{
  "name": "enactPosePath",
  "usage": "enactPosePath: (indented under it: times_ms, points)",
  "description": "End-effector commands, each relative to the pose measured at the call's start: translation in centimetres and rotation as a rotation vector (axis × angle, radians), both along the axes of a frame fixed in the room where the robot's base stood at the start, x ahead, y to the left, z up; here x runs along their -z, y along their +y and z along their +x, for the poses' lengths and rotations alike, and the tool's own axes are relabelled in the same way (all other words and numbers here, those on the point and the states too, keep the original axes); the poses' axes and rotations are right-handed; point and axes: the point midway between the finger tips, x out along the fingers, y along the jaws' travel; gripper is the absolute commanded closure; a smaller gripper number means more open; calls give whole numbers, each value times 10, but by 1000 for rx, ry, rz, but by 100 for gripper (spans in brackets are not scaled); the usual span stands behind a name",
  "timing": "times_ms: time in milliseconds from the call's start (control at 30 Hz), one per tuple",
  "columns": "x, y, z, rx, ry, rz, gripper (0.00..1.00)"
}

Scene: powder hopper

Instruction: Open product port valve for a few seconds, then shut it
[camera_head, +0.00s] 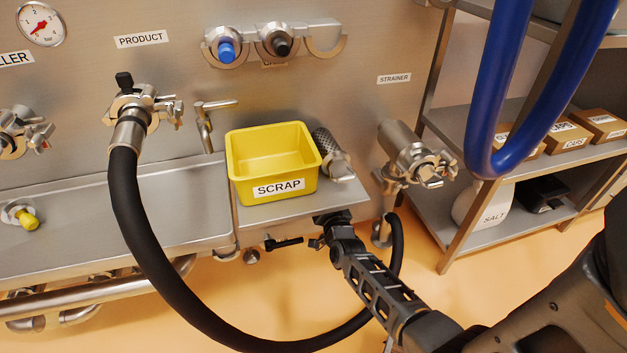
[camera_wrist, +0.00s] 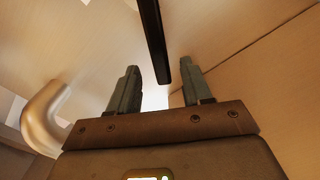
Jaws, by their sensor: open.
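The PRODUCT label (camera_head: 141,39) is on the steel panel at upper left. Below it is a port fitting (camera_head: 133,104) with a clamp, a small black knob on top and a thick black hose (camera_head: 126,200) attached. A black lever (camera_head: 283,243) with a metal end sticks out below the tray shelf. My gripper (camera_head: 317,243) is just right of this lever, under the shelf edge. In the wrist view my gripper (camera_wrist: 160,66) is open, and a black bar (camera_wrist: 153,30), likely that lever, reaches between its fingertips. I cannot tell whether the fingers touch it.
A yellow SCRAP bin (camera_head: 270,160) stands on the shelf (camera_head: 345,205) above my gripper. A strainer fitting (camera_head: 410,160) is to its right. The black hose loops below my gripper and behind my arm. A blue hose (camera_head: 487,100) hangs at right before a rack (camera_head: 450,118).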

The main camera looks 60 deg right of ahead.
Motion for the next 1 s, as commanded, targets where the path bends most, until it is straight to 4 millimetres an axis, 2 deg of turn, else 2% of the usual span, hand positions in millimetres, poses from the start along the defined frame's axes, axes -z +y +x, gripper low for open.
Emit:
enactPosePath:
  times_ms: [500, 933, 1000]
  points:
    - [4, -49, 41, 0, 0, -2, 51]
    - [0, -55, 47, -1, 2, -1, 51]
    - [0, -55, 47, -1, 3, -2, 56]
